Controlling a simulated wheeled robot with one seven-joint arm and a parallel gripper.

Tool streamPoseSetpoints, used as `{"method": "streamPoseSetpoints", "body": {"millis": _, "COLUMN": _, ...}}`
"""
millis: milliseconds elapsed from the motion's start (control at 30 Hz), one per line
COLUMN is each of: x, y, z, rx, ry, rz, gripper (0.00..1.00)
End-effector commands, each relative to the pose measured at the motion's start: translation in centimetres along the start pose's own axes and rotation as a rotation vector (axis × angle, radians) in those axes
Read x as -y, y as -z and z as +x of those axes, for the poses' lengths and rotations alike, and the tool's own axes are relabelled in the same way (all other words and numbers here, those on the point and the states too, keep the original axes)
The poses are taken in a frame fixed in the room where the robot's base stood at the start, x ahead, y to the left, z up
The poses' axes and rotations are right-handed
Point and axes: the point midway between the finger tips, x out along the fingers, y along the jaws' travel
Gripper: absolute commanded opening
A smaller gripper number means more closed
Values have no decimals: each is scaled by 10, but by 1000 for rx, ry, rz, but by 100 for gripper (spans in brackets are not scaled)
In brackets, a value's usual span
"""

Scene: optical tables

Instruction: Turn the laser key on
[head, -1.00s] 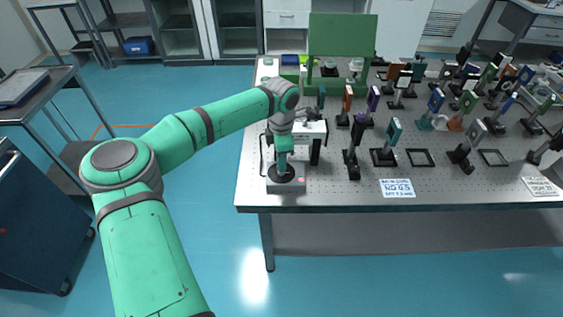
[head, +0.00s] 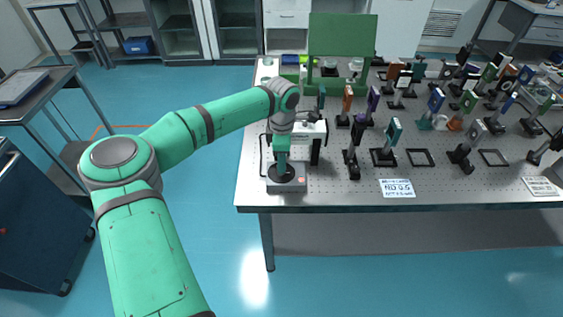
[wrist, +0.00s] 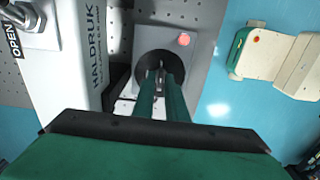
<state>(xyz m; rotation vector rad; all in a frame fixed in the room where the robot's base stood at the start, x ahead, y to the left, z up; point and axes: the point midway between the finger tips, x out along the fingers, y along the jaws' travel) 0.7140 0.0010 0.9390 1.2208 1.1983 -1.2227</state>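The laser key (wrist: 157,70) is a small pale upright piece in the middle of a dark round dial on a grey control box (wrist: 199,45). The box also shows in the head view (head: 300,185), at the near left corner of the optical table. A red button (wrist: 184,39) sits on the box beside the dial. My gripper (wrist: 161,78) reaches down over the dial, its two green fingers close together with the key between their tips. The fingers partly hide the key, so its exact angle is hard to read. In the head view my gripper hides the key.
A white HALDRUK housing (wrist: 85,60) stands close beside the box, to the left in the wrist view. The optical table (head: 335,192) holds several mounted optics (head: 390,135) to the right. A green panel (head: 340,35) stands at the back.

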Motion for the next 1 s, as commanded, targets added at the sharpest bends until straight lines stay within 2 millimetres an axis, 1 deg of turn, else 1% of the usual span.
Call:
{"method": "streamPoseSetpoints", "body": {"millis": 333, "x": 0, "y": 1, "z": 0, "rx": -2, "ry": 0, "rz": -2, "gripper": 25}}
{"method": "streamPoseSetpoints", "body": {"millis": 467, "x": 0, "y": 1, "z": -8, "rx": -2, "ry": 0, "rz": -2, "gripper": 25}}
{"method": "streamPoseSetpoints", "body": {"millis": 567, "x": -1, "y": 1, "z": -23, "rx": -2, "ry": -2, "rz": -2, "gripper": 25}}
{"method": "streamPoseSetpoints", "body": {"millis": 800, "x": -1, "y": 0, "z": -69, "rx": -2, "ry": -2, "rz": -2, "gripper": 25}}
{"method": "streamPoseSetpoints", "body": {"millis": 1000, "x": 0, "y": 0, "z": -97, "rx": -1, "ry": -1, "rz": -2, "gripper": 25}}
